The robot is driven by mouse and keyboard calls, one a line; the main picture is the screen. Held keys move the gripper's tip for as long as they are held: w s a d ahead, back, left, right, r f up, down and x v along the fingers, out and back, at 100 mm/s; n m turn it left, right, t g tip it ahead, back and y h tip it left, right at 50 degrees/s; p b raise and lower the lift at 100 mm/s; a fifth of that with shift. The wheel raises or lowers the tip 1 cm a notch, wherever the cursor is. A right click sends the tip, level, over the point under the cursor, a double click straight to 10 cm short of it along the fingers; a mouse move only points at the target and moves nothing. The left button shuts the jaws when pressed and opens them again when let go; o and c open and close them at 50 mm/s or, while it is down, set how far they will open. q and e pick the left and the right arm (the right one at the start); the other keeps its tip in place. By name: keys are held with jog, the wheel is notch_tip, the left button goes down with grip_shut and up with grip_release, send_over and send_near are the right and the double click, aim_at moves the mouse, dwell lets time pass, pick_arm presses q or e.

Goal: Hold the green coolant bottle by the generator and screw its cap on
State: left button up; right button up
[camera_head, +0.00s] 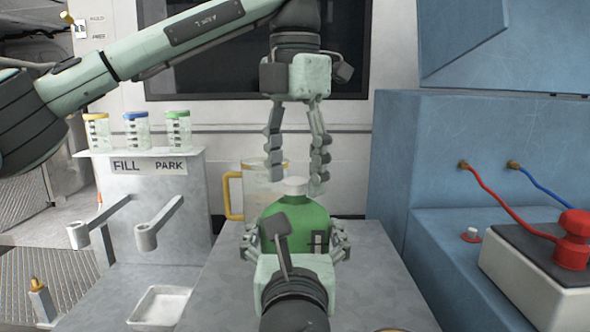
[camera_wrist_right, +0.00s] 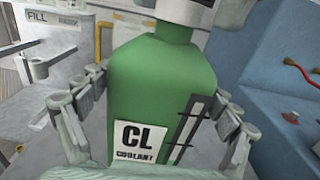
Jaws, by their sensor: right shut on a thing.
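The green coolant bottle (camera_head: 297,213) stands upright on the grey table, and its CL label faces the right wrist view (camera_wrist_right: 150,85). A white cap (camera_head: 295,186) sits at the top of its neck; how firmly it is seated cannot be told. My right gripper (camera_head: 296,243) is shut around the bottle's body, with fingers on both sides in the right wrist view (camera_wrist_right: 165,115). My left gripper (camera_head: 296,180) points down from above the bottle.
A clear jug with a yellow handle (camera_head: 234,196) stands behind the bottle. A FILL/PARK stand (camera_head: 190,200) with several lidded jars (camera_head: 137,130) is at left, above a white tray (camera_head: 160,307). The blue generator (camera_head: 400,180) rises at right, near a battery (camera_head: 540,275) with red clamp.

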pick_arm(q)
jog(key=shift+r, duration=0.1)
notch_tip(320, 180, up, 12)
dwell(0.6)
pick_arm(e)
jog(key=o, duration=2.1)
jog(key=shift+o, duration=0.2)
jog(key=s, duration=1.2)
